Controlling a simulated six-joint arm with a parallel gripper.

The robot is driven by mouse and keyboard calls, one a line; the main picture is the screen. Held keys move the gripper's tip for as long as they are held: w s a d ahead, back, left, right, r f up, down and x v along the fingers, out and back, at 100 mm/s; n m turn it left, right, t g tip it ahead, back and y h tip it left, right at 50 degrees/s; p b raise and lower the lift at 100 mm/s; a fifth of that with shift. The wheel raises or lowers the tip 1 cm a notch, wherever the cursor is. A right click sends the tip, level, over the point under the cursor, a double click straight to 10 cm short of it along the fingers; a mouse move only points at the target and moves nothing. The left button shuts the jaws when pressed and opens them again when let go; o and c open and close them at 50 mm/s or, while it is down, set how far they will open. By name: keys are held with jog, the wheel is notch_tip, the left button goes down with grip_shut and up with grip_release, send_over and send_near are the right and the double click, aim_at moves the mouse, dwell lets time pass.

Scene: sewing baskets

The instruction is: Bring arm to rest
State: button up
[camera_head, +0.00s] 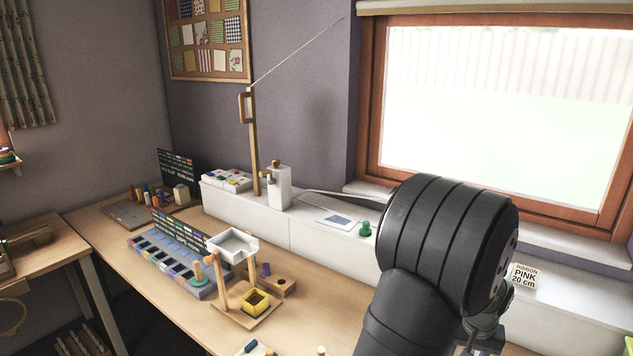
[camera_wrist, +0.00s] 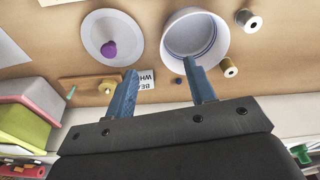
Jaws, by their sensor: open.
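My gripper (camera_wrist: 161,68) shows in the wrist view with its two blue fingers spread apart and nothing between them. The fingertips are over a wooden tabletop (camera_wrist: 60,50). The right fingertip overlaps the near rim of a white round bowl (camera_wrist: 217,52) in the picture; I cannot tell whether they touch. In the head view my dark arm fills the lower right, in front of the table and window ledge. Only a dark part of the gripper shows there, at the bottom edge behind the arm, and its fingers are hidden.
The wrist view shows a white dish (camera_wrist: 95,38) with a purple piece (camera_wrist: 109,49), spools (camera_wrist: 228,67), a lettered card (camera_wrist: 147,84) and stacked boxes (camera_wrist: 20,128). In the head view, a compartment tray (camera_head: 190,283) and wooden stand (camera_head: 222,285) occupy the table; a sign (camera_head: 522,277) stands right.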

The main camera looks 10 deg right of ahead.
jog(key=w+a+f, duration=0.1)
jog(key=w+f, duration=0.5)
jog(key=w, duration=0.2)
jog(key=shift+a+f, duration=0.15)
jog(key=shift+a, duration=0.25)
jog(key=shift+s, duration=0.1)
dwell(1.1)
jog(key=o, duration=1.1)
jog(key=shift+w+n, duration=0.3)
jog(key=shift+w, duration=0.05)
jog(key=w+a+r+n+g, duration=0.1)
jog(key=w+r+n, duration=0.3)
jog(key=w+n, duration=0.35)
jog(key=w+a+r+n, duration=0.1)
jog(key=w+r+n, duration=0.3)
jog(key=w+n, duration=0.3)
jog(key=shift+n+y, duration=0.35)
jog(key=shift+y, duration=0.05)
jog(key=f, duration=0.6)
jog(key=s+f, duration=0.1)
jog(key=f, duration=0.2)
jog(key=shift+f, duration=0.25)
